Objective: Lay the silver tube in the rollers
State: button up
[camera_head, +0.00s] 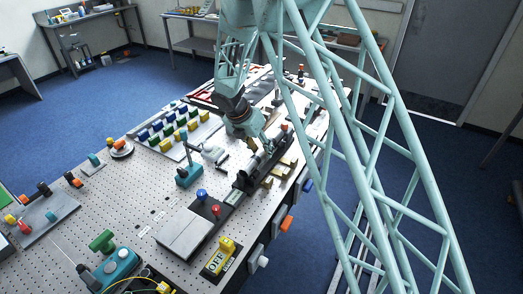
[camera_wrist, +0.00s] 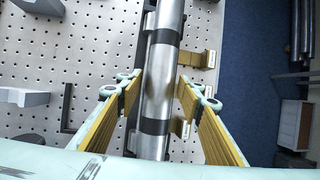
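The silver tube (camera_wrist: 160,75) runs up and down through the middle of the wrist view, with black bands across it. In the head view it is small and partly hidden at the dark fixture (camera_head: 245,178) near the table's right edge. My gripper (camera_wrist: 157,90) is open, with one yellow-padded finger on each side of the tube. A gap shows on the left; the right finger looks close to the tube. My gripper also shows in the head view (camera_head: 260,143), over the fixture. I cannot make out the rollers clearly.
Brass brackets (camera_wrist: 200,60) stick out right of the tube. A grey block (camera_wrist: 22,97) and a dark bar (camera_wrist: 67,107) lie to the left. In the head view, a teal-based stand (camera_head: 188,174) and a grey flat box (camera_head: 185,233) stand nearby on the perforated table (camera_head: 130,195).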

jog(key=shift+o, duration=0.9)
jog(key=shift+r, duration=0.1)
jog(key=v, duration=1.1)
jog(key=shift+s+r, duration=0.2)
jog(key=shift+r, duration=0.15)
jog(key=shift+a, duration=0.1)
